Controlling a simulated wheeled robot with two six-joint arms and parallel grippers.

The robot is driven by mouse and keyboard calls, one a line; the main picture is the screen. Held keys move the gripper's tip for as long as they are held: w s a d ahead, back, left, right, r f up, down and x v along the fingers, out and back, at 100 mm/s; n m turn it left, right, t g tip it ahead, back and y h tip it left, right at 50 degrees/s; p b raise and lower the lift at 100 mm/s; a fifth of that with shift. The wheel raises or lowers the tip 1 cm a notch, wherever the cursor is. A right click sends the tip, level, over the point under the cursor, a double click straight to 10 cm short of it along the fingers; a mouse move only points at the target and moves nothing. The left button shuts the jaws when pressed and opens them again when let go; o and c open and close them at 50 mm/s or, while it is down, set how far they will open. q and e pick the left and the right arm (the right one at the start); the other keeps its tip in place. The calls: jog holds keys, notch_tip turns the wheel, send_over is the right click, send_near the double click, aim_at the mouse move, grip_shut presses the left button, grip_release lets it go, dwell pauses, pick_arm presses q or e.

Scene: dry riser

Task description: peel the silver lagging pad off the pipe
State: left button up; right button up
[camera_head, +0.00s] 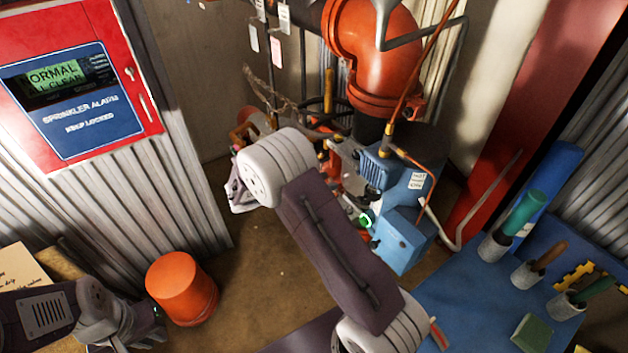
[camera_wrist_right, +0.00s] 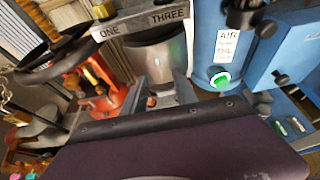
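In the right wrist view, a silver-grey cylinder (camera_wrist_right: 158,62) sits below a plate marked ONE and THREE (camera_wrist_right: 145,20). It may be the lagging pad on the pipe, but I cannot tell for sure. In the head view my right arm crosses the middle and hides much of the pipework behind it. My right gripper (camera_head: 240,194) is partly hidden at the far end of that arm, left of the pipework; its fingers cannot be made out. My left gripper (camera_head: 140,328) is low at the left, dark and partly cut off by the frame edge; its opening is unclear.
A large orange pipe (camera_head: 378,55) rises at the back. A blue unit (camera_head: 400,190) stands right of my right arm. An orange bucket (camera_head: 181,288) stands on the floor. A blue bench (camera_head: 480,285) holds tools in cups. A red alarm panel (camera_head: 75,85) is at the left.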

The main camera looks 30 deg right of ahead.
jog(key=x, duration=0.6)
jog(key=shift+w+d+f, duration=0.1)
jog(key=shift+f, duration=0.1)
jog(key=shift+d, duration=0.2)
jog(key=shift+f, duration=0.1)
grip_shut()
jog(key=shift+a, duration=0.1)
dwell(1.2)
jog(key=p, duration=0.2)
send_near(344, 179)
jog(key=shift+a+f, duration=0.3)
jog(key=shift+f, duration=0.5)
jog(key=shift+a+f, duration=0.25)
jog(key=shift+f, duration=0.55)
